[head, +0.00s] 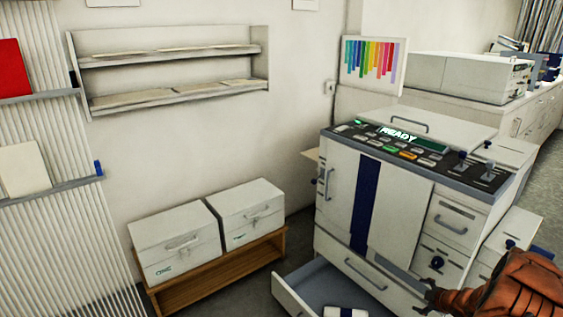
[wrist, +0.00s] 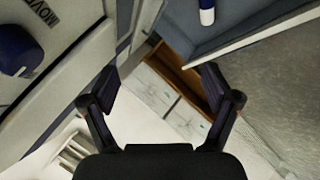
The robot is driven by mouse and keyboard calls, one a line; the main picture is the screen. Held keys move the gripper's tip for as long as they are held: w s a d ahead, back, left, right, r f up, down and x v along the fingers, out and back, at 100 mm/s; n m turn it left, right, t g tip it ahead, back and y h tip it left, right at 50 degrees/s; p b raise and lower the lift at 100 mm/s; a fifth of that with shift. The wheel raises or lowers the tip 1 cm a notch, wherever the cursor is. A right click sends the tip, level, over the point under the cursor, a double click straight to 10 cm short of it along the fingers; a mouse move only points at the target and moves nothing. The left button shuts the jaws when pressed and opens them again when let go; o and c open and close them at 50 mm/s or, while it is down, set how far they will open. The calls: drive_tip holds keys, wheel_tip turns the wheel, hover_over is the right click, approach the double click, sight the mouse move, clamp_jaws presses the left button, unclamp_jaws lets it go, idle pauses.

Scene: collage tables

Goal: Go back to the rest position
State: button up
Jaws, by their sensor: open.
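My gripper (head: 430,290) is at the lower right of the head view, in front of the lower part of a white copier-like machine (head: 340,185). The orange-brown arm (head: 525,285) comes in from the right edge. In the wrist view the two dark fingers of my gripper (wrist: 160,85) stand wide apart with nothing between them. The machine's bottom drawer (head: 290,291) is pulled out. A white item with a blue band (head: 338,312) lies in it; it is cut off by the frame's lower edge. A white and blue item also shows in the wrist view (wrist: 207,12).
The machine's lit display (head: 398,134) reads READY. Two white boxes (head: 175,240) sit on a low wooden stand (head: 215,283) left of the machine. A wall shelf (head: 175,68) hangs above. A counter (head: 530,105) runs behind at right. Grey floor (head: 545,190) shows at right.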

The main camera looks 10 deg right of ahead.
drive_tip(key=a+r+m+g+h+p, duration=0.1)
drive_tip(key=a+r+m+h+p, duration=0.15)
drive_tip(key=r, duration=0.85)
drive_tip(key=a+r+m+g+h+p, duration=0.1)
drive_tip(key=a+r+m+g+h, duration=0.15)
drive_tip(key=r, duration=0.95)
drive_tip(key=s+a+r+m+p, duration=0.2)
drive_tip(key=s+a+r, duration=0.3)
drive_tip(key=a+r, duration=0.2)
drive_tip(key=s+a+r+m+g+y+p, duration=0.1)
drive_tip(key=s+a+r, duration=0.3)
drive_tip(key=s+a, duration=0.4)
drive_tip(key=s+a+r+m+g+y+p, duration=0.1)
drive_tip(key=s+a+r+m+g+p, duration=0.1)
drive_tip(key=s+a, duration=0.7)
drive_tip(key=s+a+r+m+g+y+p, duration=0.2)
drive_tip(key=s+a+r+g, duration=0.3)
drive_tip(key=s, duration=1.4)
drive_tip(key=a+r+m, duration=0.1)
drive_tip(key=a+r, duration=0.2)
drive_tip(key=shift+s+a+p, duration=0.2)
drive_tip(key=shift+s+p, duration=0.05)
drive_tip(key=shift+p, duration=0.05)
